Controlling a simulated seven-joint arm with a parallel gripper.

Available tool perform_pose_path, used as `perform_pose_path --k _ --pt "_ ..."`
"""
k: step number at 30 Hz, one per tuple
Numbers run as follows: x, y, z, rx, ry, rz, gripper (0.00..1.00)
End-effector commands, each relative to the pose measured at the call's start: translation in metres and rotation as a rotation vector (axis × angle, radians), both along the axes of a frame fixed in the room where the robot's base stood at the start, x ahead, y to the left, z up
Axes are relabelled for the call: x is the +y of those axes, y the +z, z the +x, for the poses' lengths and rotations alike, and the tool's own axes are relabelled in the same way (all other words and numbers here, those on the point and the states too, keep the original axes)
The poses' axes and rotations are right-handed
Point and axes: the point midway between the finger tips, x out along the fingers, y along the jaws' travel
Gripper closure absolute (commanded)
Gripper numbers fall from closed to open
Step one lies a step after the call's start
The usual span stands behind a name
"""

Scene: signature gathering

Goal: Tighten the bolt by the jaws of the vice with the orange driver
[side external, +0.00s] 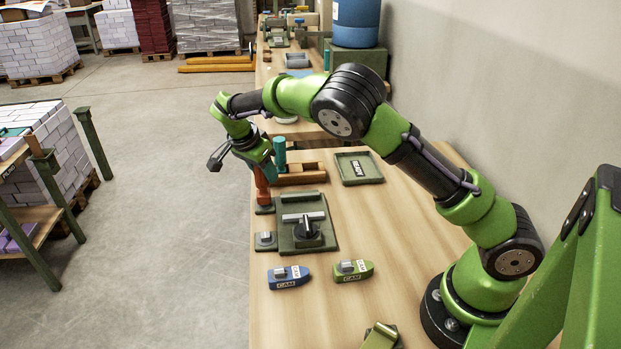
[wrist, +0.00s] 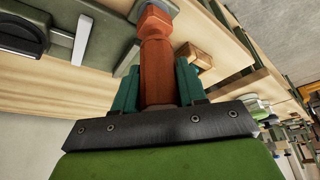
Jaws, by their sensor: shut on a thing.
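My gripper (side external: 264,169) is shut on the orange driver (side external: 262,188), which I hold upright at the left edge of the bench. In the wrist view the orange driver (wrist: 157,68) stands between the two teal fingers. Its lower end is at a small green block beside the vice; the bolt there is mostly hidden, and I cannot tell whether the tip touches it. The vice (side external: 325,240) is a dark green plate with grey jaws and a black handle, just in front of the driver. A second small block with a grey top (side external: 265,240) lies left of the vice.
A blue CAM piece (side external: 288,277) and a green CAM piece (side external: 352,271) lie in front of the vice. A green READY tray (side external: 345,179) is behind it, right of a wooden tray (side external: 315,177). The bench right of the vice is clear.

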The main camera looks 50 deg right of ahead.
Motion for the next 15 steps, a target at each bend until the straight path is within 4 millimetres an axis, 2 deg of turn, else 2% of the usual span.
perform_pose_path --k 15 --pt "0.000 0.032 0.000 -0.002 0.001 -0.001 0.90"
